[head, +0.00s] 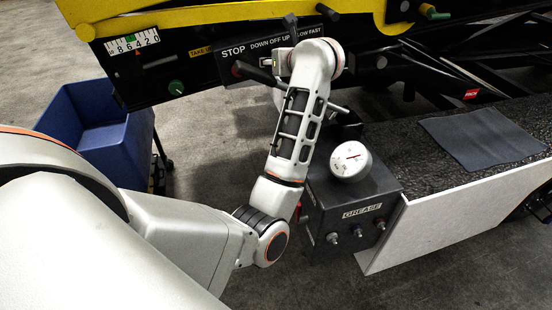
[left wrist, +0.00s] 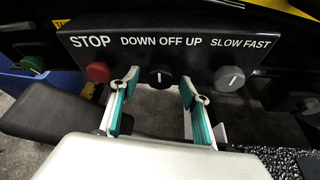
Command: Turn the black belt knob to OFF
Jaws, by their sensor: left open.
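The black belt knob (left wrist: 160,77) is on the front of a dark control panel (left wrist: 180,53), below the DOWN OFF UP label in the left wrist view. Its pointer setting is too dark and small to read clearly. My left gripper (left wrist: 159,82) is open, its two green-padded fingers on either side of the knob with gaps showing. Whether the tips reach past the knob's face cannot be told. In the head view my left arm's wrist hides the knob; the panel (head: 262,48) shows behind it. My right gripper is not in view.
A red STOP button (left wrist: 98,72) is left of the knob, close to the left finger. A grey SLOW FAST knob (left wrist: 230,78) is to the right.

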